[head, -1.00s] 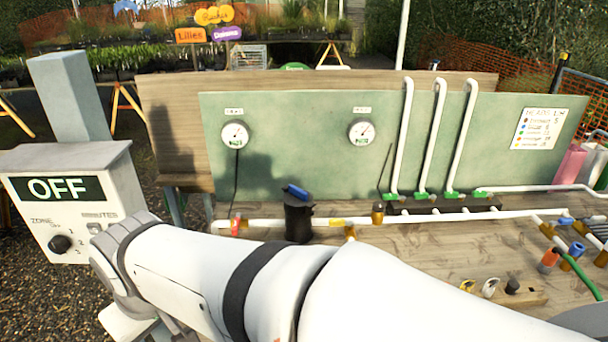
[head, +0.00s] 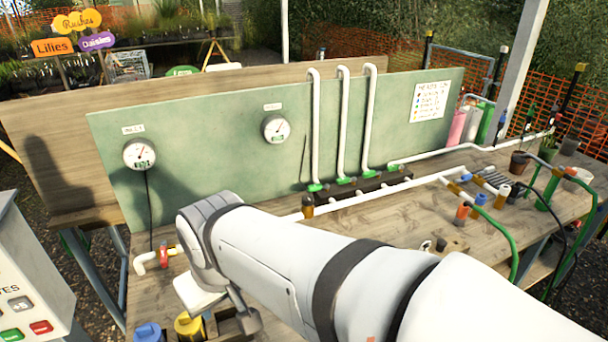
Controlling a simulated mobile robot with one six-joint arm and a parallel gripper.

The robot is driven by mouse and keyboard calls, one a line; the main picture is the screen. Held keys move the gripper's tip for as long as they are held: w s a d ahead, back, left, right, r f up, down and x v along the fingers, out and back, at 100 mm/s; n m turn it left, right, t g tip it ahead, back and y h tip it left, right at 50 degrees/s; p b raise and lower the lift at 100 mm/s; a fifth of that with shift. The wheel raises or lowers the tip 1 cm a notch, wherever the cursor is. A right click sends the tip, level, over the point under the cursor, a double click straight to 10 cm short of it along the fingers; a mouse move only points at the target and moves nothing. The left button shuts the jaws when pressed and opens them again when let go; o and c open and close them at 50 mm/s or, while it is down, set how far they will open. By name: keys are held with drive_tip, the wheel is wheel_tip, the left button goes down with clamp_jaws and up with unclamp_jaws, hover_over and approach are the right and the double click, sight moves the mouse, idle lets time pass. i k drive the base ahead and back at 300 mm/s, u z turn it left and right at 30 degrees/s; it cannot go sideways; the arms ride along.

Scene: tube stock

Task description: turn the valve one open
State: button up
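Several green valve pieces, such as this green valve (head: 315,188), sit at the feet of three white upright pipes (head: 343,120) along a dark manifold (head: 372,190). A red valve (head: 164,262) sits on the white pipe at the left end of the bench. I cannot read any label that tells which is valve one. My arm crosses the foreground from the lower right, and its wrist is in front of the bench, left of the manifold. My gripper's fingers cannot be made out. The arm hides part of the bench and pipe.
A green board (head: 215,150) with two round gauges stands behind the wooden bench (head: 410,225). Orange and blue fittings, a green hose (head: 515,250) and small pots are at the right. Blue and yellow capped items are at the bottom left. A control box (head: 30,270) is at the left edge.

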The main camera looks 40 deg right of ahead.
sight(317, 187)
drive_tip(key=u, duration=0.3)
drive_tip(key=k, duration=0.85)
drive_tip(key=z, duration=1.25)
drive_tip(key=i, duration=1)
